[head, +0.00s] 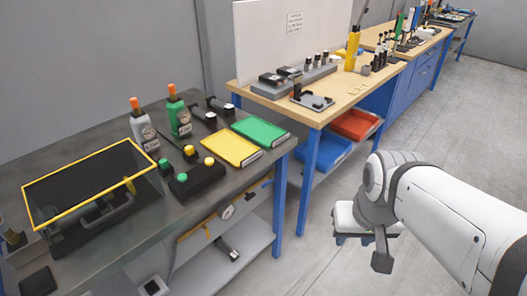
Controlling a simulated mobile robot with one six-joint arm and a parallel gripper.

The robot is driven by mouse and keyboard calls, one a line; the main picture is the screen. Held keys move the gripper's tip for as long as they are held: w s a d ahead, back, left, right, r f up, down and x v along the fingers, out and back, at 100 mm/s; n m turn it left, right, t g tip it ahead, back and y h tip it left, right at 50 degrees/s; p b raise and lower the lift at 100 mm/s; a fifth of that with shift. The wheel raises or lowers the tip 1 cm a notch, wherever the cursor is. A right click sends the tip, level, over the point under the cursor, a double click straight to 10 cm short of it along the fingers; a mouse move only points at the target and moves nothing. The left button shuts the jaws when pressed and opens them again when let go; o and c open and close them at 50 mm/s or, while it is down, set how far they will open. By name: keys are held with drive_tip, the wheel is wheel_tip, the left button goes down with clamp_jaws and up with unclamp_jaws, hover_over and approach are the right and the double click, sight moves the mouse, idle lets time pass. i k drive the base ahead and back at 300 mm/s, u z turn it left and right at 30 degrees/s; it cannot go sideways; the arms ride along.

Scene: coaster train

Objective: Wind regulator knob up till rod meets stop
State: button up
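I cannot make out the regulator knob, its rod or its stop with certainty in this view. A clear case with a yellow frame (85,150) stands on the bench at the left and has a dark grey part inside. My gripper (382,262) hangs at the end of my white arm at the right, over the floor, away from both benches. Only one dark finger shows clearly, so its opening cannot be told. It touches nothing that I can see.
The dark metal bench (205,213) carries a grey bottle (143,130), a green bottle (179,117), a yellow tray (230,147), a green tray (260,131) and a black button box (196,179). A wooden bench (346,91) stands behind. The floor (455,105) at right is clear.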

sight(249, 197)
drive_tip(key=z, duration=0.15)
drive_tip(key=k, duration=0.9)
drive_tip(key=u, duration=0.55)
drive_tip(key=i, duration=1)
drive_tip(key=u, duration=0.05)
